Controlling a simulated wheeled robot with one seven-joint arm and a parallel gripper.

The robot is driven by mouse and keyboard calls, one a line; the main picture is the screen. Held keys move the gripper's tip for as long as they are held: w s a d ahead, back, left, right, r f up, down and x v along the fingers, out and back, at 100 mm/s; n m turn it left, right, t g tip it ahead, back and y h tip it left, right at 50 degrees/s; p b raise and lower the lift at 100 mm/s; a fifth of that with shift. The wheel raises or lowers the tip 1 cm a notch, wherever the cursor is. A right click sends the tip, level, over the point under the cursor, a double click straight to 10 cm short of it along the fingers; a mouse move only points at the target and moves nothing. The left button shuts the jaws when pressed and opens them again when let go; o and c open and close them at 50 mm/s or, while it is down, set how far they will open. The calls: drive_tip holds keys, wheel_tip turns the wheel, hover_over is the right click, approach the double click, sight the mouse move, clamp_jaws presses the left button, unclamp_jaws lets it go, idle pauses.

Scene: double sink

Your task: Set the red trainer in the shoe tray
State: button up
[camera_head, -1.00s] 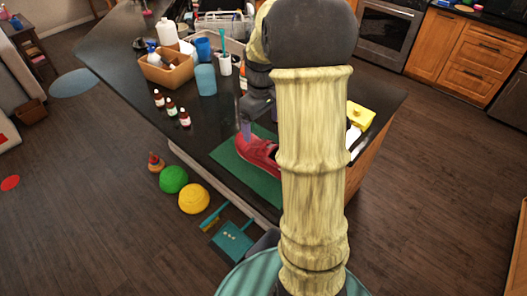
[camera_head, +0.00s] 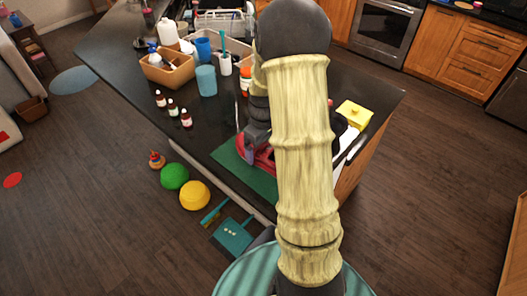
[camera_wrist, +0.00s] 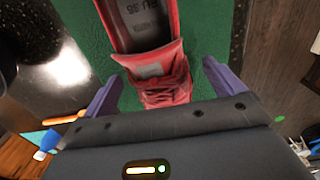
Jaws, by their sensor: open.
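The red trainer (camera_head: 262,163) lies on a green mat (camera_head: 233,168) on the dark counter, partly hidden by my arm. In the wrist view the trainer (camera_wrist: 165,82) shows its laces and tongue near my gripper, and its open collar and insole toward the top. My gripper (camera_wrist: 163,74) is open, with one purple finger on each side of the laced part and green surface visible beside both fingers. In the head view my gripper (camera_head: 250,154) is low over the trainer. I cannot make out a separate shoe tray.
Three small brown bottles (camera_head: 172,108), a blue cup (camera_head: 206,80) and a tan caddy (camera_head: 168,70) stand at the counter's left. A yellow container (camera_head: 354,114) is at the right.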

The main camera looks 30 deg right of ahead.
drive_tip(key=shift+f, duration=1.15)
drive_tip(key=c, duration=1.3)
drive_tip(key=shift+r, duration=0.1)
wheel_tip(320, 180, up, 10)
drive_tip(key=b, duration=0.2)
drive_tip(key=shift+b, duration=0.4)
